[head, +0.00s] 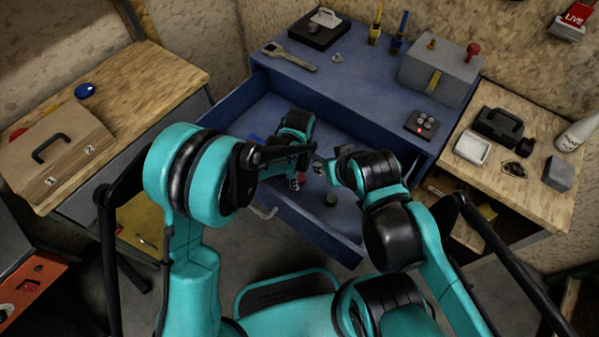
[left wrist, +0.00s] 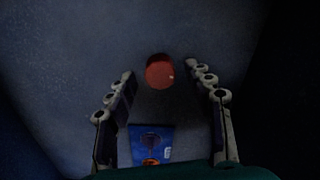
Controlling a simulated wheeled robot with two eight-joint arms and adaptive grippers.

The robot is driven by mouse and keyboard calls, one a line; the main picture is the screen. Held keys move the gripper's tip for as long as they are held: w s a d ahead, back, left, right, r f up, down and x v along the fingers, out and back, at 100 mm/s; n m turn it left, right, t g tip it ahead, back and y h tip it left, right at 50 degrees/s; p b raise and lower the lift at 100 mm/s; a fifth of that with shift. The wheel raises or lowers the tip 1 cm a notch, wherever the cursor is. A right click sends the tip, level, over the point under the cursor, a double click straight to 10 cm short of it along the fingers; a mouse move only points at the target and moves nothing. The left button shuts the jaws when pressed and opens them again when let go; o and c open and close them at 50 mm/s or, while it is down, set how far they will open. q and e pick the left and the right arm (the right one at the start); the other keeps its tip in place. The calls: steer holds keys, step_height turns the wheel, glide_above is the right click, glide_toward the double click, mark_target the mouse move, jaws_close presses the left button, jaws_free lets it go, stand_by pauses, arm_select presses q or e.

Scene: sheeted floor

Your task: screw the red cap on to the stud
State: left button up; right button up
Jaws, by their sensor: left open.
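The red cap (left wrist: 160,72) lies on the drawer floor and shows as a round red disc in the left wrist view. My left gripper (left wrist: 161,80) is open, with one finger to either side of the cap and a gap on both sides. In the head view the cap (head: 302,180) is a small red spot inside the drawer, close to the left fingers. On the bench top a grey block (head: 437,76) carries a brass-coloured stud (head: 431,43) and a red-topped post (head: 473,50). My right gripper (head: 323,167) is over the drawer; its jaws are too small to read.
The open blue drawer (head: 335,237) also holds a green round piece (head: 331,200) and a blue packet (left wrist: 151,142). Side tables stand left and right.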

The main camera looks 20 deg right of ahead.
mark_target(300, 177)
arm_select(q)
jaws_close()
steer(key=shift+r, duration=0.15)
steer(key=shift+r+p, duration=2.7)
steer(key=shift+r, duration=1.5)
